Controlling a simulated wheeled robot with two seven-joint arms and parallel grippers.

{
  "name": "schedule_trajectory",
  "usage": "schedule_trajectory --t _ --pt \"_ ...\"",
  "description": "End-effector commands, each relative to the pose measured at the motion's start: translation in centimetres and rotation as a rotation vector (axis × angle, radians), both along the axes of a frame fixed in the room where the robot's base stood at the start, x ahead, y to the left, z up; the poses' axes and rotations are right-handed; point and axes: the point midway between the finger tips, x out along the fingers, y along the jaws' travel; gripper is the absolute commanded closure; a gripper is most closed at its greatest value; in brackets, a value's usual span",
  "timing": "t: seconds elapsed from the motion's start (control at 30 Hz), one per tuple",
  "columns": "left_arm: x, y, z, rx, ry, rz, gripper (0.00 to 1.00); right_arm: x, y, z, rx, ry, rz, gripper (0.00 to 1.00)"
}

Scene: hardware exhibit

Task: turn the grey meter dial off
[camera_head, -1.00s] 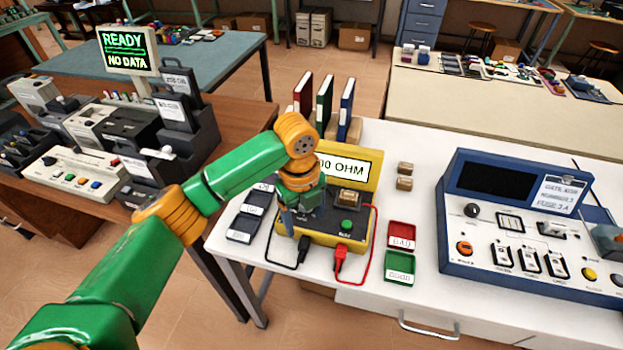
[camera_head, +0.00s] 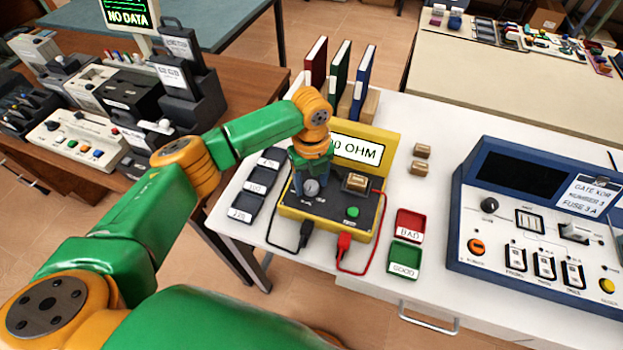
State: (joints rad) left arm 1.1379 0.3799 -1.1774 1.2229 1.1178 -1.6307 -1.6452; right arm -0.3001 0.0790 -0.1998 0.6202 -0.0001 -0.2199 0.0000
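The yellow meter (camera_head: 382,146) stands on the white table, its display reading partly covered, with "0 OHM" showing. Its grey dial (camera_head: 311,188) is on the dark front panel, left of a green button (camera_head: 352,212). My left gripper (camera_head: 311,182) points down at the dial, with its dark fingers close around it. I cannot tell whether the fingers touch the dial or stand apart from it. The dial's pointer and the panel marks are too small to read. My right gripper is not in view.
Black and red leads plug into the meter's front. A tan block (camera_head: 355,181) sits on its panel. Dark labelled trays (camera_head: 257,182) lie left; a red BAD tray (camera_head: 411,225) and green GOOD tray (camera_head: 404,260) lie right. Books (camera_head: 340,75) stand behind. A blue tester (camera_head: 540,220) is farther right.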

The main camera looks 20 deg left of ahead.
Motion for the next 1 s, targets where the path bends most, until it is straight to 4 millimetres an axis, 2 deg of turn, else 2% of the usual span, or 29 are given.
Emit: schedule_trajectory --t 0.03,0.2,1.0 --pt "0.0 -0.01 0.01 0.0 0.0 0.0 0.55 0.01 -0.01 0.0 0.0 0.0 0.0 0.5" --pt "-0.01 0.01 0.02 0.001 0.001 0.0 1.0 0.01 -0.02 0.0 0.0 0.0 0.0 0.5" --pt "0.01 -0.01 0.19 -0.001 0.001 0.056 1.0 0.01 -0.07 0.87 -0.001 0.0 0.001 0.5"
